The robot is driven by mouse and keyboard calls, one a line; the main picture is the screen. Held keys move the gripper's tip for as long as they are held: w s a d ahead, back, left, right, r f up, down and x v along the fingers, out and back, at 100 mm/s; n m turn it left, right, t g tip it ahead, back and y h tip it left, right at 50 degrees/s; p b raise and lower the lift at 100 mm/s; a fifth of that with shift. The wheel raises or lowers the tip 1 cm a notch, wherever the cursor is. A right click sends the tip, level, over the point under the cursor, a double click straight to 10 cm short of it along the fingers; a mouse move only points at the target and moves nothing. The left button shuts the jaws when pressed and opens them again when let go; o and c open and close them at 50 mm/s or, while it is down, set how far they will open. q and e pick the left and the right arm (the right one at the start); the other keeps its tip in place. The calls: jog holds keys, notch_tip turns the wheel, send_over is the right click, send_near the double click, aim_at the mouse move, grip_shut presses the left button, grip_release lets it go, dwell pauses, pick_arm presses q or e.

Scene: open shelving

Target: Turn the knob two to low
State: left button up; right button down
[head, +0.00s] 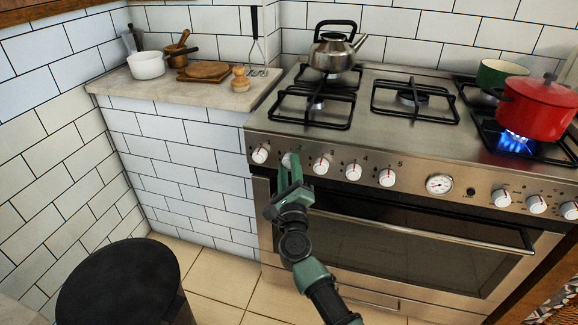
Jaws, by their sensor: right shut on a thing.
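The stove's front panel (405,182) carries a row of white knobs. Knob two (287,159) is second from the left and is partly hidden by my right gripper (289,162). The right gripper, green and dark, comes up from below and is shut on knob two. The knob's exact setting is hidden by the fingers. Knob one (260,154) is just to its left and knob three (321,166) just to its right. My left gripper is not in view.
A red pot (540,108) sits over a lit blue flame (515,142) at the right. A steel kettle (333,52) stands on the back left burner. The oven handle (420,232) runs below the knobs. A black round-topped bin (118,282) stands at lower left.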

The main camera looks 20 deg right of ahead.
jog(key=shift+f, duration=0.1)
dwell(0.3)
jog(key=c, duration=1)
grip_release()
jog(key=shift+o, duration=0.2)
jog(key=v, duration=0.8)
jog(key=shift+w, duration=0.1)
